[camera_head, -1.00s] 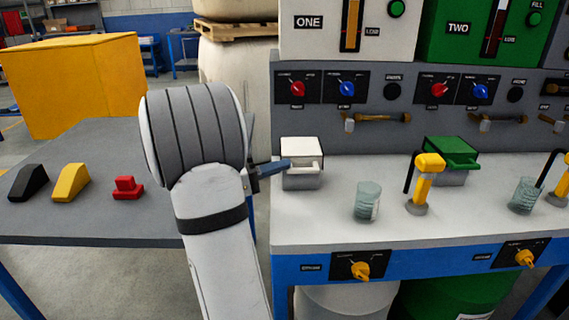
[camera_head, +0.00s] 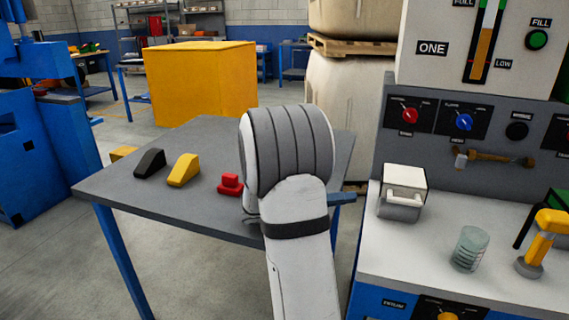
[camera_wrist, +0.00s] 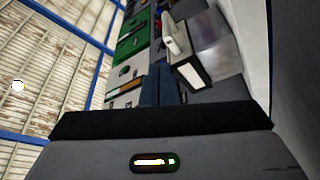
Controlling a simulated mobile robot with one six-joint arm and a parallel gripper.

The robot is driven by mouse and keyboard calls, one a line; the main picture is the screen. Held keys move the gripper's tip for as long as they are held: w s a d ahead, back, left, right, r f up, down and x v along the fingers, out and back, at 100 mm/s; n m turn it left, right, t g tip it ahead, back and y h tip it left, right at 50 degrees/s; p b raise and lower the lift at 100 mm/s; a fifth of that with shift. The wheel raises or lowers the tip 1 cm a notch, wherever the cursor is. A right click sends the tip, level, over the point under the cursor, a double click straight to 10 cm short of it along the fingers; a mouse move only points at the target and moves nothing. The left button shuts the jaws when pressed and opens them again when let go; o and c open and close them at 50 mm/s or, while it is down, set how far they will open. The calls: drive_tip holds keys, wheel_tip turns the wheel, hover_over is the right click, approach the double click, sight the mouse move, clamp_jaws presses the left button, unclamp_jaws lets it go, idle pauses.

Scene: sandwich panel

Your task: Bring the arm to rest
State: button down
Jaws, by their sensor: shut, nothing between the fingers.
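My arm, a white link with a grey ribbed joint, stands in the middle of the head view. My gripper (camera_head: 345,198) shows only in part behind it, as a dark blue finger pointing right. In the wrist view the two blue fingers (camera_wrist: 160,86) lie together with nothing between them. A box with a white lid and handle (camera_head: 403,188) stands on the right-hand bench, just right of the fingertips with a small gap. The box also appears in the wrist view (camera_wrist: 190,68), close beyond the fingers.
The grey table (camera_head: 200,150) at left holds black (camera_head: 149,163), yellow (camera_head: 184,169) and red (camera_head: 230,184) pieces. A glass beaker (camera_head: 469,248) and a yellow tap (camera_head: 543,243) stand on the white bench (camera_head: 420,270). The control panel (camera_head: 475,130) rises behind. A yellow crate (camera_head: 200,85) stands beyond.

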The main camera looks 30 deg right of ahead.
drive_tip(key=shift+r, duration=0.1)
drive_tip(key=s+a+r+n+t+y+p, duration=0.2)
drive_tip(key=a+r+n+t+y+p, duration=0.2)
drive_tip(key=a+p, duration=0.4)
drive_tip(key=s+a+r+n+t+y+p, duration=0.2)
drive_tip(key=a+r+n+t+y+p, duration=0.2)
drive_tip(key=a+r+y+p, duration=0.3)
drive_tip(key=s+a+r+n+t+y+p, duration=0.2)
drive_tip(key=a+r+n+t+y+p, duration=0.2)
drive_tip(key=a+p, duration=0.7)
drive_tip(key=a+r+t+y, duration=0.1)
drive_tip(key=a+r+t, duration=0.1)
drive_tip(key=a, duration=0.3)
drive_tip(key=shift+r+n, duration=0.3)
drive_tip(key=shift+r, duration=0.6)
